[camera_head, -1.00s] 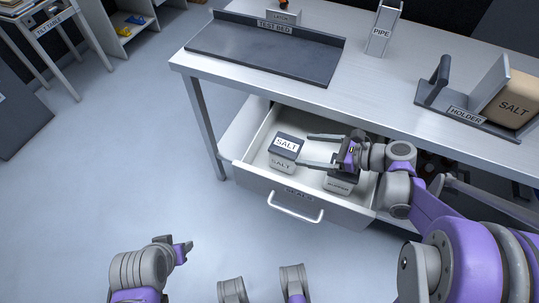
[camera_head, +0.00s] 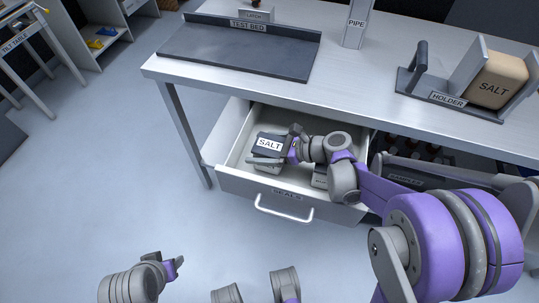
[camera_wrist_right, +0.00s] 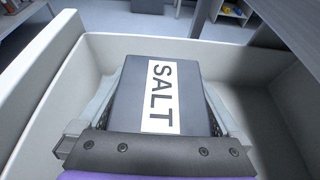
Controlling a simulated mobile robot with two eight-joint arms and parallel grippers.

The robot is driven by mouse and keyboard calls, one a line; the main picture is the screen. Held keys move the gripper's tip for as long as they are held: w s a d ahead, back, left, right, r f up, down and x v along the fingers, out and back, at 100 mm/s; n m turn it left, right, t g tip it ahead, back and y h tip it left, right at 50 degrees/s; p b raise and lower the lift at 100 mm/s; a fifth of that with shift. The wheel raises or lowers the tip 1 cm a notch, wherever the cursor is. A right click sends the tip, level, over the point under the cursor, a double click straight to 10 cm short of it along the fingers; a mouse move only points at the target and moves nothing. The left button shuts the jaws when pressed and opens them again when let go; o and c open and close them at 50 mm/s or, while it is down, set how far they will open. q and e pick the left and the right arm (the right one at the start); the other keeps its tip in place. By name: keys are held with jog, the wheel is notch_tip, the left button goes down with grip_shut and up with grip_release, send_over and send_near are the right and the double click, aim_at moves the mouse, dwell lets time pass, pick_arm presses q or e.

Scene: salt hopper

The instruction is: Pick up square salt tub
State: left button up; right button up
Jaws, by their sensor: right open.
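The square salt tub (camera_head: 268,144) has a dark lid with a white SALT label and sits in the open drawer (camera_head: 234,178). The tub also shows in the right wrist view (camera_wrist_right: 190,85). My right gripper (camera_head: 273,147) is open and low in the drawer, with one finger on each side of the tub. In the wrist view the fingers lie along both sides; I cannot tell whether they touch it. The gripper hides part of the tub. My left gripper (camera_head: 176,266) is at the lower left, away from the drawer; its jaws are unclear.
A second small tub (camera_head: 319,176) is in the drawer, partly hidden by my right arm. The workbench (camera_head: 350,80) above carries a test bed (camera_head: 240,50), a pipe stand (camera_head: 356,28) and a holder (camera_head: 445,98) with a tan SALT block (camera_head: 497,82). The drawer walls stand close around the gripper.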

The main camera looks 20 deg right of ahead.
jog(key=shift+c, duration=0.3)
jog(key=c, duration=1.4)
